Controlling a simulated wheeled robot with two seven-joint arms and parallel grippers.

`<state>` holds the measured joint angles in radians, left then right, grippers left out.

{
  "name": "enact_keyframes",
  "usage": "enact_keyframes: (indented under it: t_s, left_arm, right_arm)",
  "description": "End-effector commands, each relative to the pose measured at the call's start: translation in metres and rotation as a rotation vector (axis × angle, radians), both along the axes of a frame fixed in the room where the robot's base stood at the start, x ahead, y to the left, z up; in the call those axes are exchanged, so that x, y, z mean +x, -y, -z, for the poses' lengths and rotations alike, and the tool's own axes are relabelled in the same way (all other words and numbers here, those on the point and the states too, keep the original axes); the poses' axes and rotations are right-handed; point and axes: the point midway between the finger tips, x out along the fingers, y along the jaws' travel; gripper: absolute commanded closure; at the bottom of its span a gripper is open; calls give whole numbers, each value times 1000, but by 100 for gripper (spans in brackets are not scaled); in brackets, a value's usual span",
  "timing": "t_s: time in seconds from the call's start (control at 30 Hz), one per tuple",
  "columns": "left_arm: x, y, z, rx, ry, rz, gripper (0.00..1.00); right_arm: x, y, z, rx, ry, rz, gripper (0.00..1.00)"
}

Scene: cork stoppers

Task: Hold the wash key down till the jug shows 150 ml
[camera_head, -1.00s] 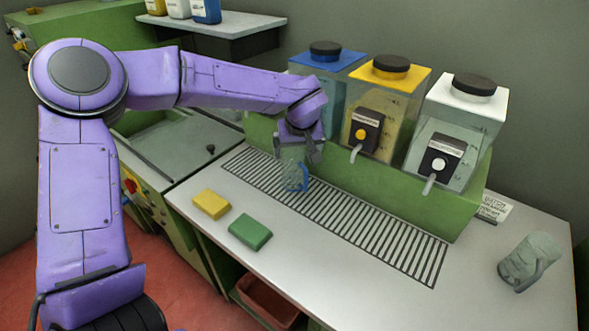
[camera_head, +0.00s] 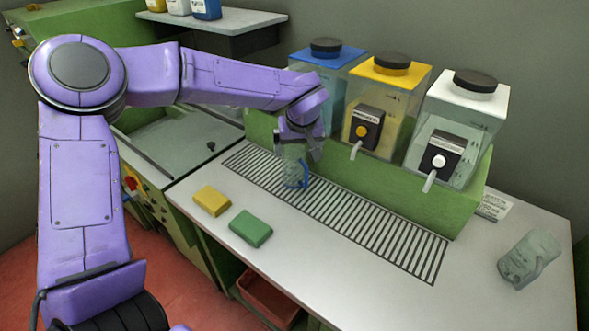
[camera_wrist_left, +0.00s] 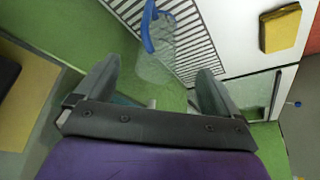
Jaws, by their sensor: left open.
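My left gripper (camera_head: 303,151) is open in front of the blue-lidded dispenser (camera_head: 327,85), just above the jug. It hides that dispenser's key and spout in the head view. The clear jug with a blue handle (camera_head: 294,172) stands on the slatted drain grate below. In the left wrist view the jug (camera_wrist_left: 156,66) lies beyond the open, empty fingers (camera_wrist_left: 158,75). Its liquid level cannot be read. The yellow-lidded dispenser has a yellow key (camera_head: 361,131); the white-lidded one has a white key (camera_head: 438,160). Their labels are too small to read. My right gripper is not in view.
A yellow sponge (camera_head: 211,200) and a green sponge (camera_head: 250,229) lie on the counter in front of the grate (camera_head: 400,245). A second clear vessel (camera_head: 528,259) is at the right, near a small sign (camera_head: 494,205). A shelf (camera_head: 215,22) with bottles hangs at the back.

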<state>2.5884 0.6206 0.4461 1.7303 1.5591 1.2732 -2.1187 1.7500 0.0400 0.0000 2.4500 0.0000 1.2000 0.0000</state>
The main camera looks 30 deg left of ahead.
Motion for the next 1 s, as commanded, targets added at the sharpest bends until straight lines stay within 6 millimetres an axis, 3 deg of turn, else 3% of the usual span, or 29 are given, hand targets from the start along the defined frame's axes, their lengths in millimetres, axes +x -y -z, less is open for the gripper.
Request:
enact_keyframes:
  t_s: [0.13,0.43,1.0]
  left_arm:
    - [0,0,0,0,0,0,4]
    - [0,0,0,0,0,0,100]
    - [0,0,0,0,0,0,100]
  right_arm:
    - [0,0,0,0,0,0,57]
    - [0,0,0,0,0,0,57]
    - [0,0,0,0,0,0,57]
